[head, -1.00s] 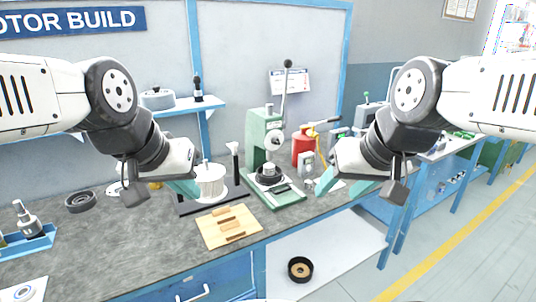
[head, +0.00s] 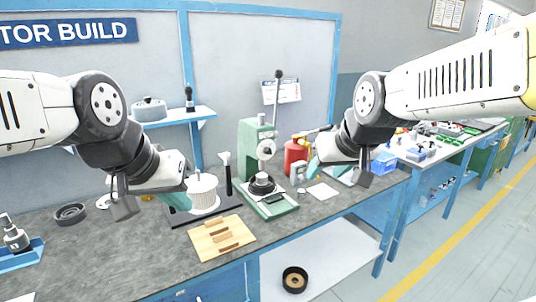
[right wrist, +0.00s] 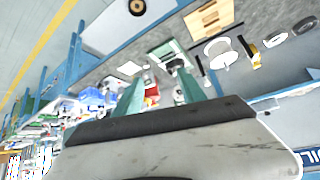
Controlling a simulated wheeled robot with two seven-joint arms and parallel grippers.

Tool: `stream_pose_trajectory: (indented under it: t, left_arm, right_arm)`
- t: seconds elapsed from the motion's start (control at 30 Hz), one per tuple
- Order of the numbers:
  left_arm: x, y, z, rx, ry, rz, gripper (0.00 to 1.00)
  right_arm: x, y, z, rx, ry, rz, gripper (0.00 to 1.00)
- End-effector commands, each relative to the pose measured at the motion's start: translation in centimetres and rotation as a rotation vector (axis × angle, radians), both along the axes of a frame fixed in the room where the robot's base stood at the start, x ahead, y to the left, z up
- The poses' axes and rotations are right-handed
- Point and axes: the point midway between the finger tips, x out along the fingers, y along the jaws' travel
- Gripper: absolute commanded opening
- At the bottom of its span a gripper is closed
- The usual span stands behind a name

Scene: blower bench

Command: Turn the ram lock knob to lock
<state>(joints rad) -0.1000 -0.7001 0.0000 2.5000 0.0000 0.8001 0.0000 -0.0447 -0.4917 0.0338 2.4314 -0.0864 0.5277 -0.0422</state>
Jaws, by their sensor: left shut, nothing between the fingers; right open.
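The green arbor press (head: 249,150) stands on the bench in the middle of the head view. A pale round hub (head: 266,148) sits on its front, and a lever with a black ball (head: 278,75) rises behind it. I cannot tell for sure which part is the ram lock knob. My right gripper (head: 313,168) is open and empty, right of the press and apart from it. Its two teal fingers (right wrist: 163,92) show spread in the right wrist view, with the press base (right wrist: 168,50) beyond them. My left gripper (head: 184,203) is shut and empty beside the white wound part (head: 204,190).
A red container (head: 295,158) stands behind my right gripper. A white sheet (head: 322,191) lies right of the press. A black ring (head: 71,213) lies at the left.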

Motion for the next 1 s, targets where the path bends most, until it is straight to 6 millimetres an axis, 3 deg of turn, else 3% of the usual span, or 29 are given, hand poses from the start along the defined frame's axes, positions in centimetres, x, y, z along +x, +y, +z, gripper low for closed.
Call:
stream_pose_trajectory:
  t: [0.03, 0.2, 0.4, 0.5, 0.7, 0.83, 1.0]
  left_arm:
    - [0.0, 0.0, 0.0, 0.000, 0.000, 0.000, 0.00]
    - [0.0, 0.0, 0.0, 0.000, 0.000, 0.000, 0.00]
    - [0.0, 0.0, 0.0, 0.000, 0.000, 0.000, 0.00]
    - [0.0, 0.0, 0.0, 0.000, 0.000, 0.000, 0.00]
    - [0.0, 0.0, 0.0, 0.000, 0.000, 0.000, 0.00]
    - [0.0, 0.0, 0.0, 0.000, 0.000, 0.000, 0.00]
    - [0.0, 0.0, 0.0, 0.000, 0.000, 0.000, 0.00]
  right_arm:
    - [3.0, -0.2, -0.4, -0.030, -0.030, 0.013, 0.48]
    - [12.6, 0.0, -1.3, -0.115, -0.192, 0.095, 0.48]
    - [22.3, 1.6, -4.0, -0.153, -0.388, 0.213, 0.48]
    - [26.2, 2.8, -5.9, -0.145, -0.491, 0.270, 0.48]
    - [31.5, 5.1, -10.4, -0.080, -0.699, 0.351, 0.48]
    - [33.0, 6.1, -12.6, -0.028, -0.812, 0.369, 0.48]
    - [33.5, 6.6, -13.8, 0.013, -0.901, 0.372, 0.48]
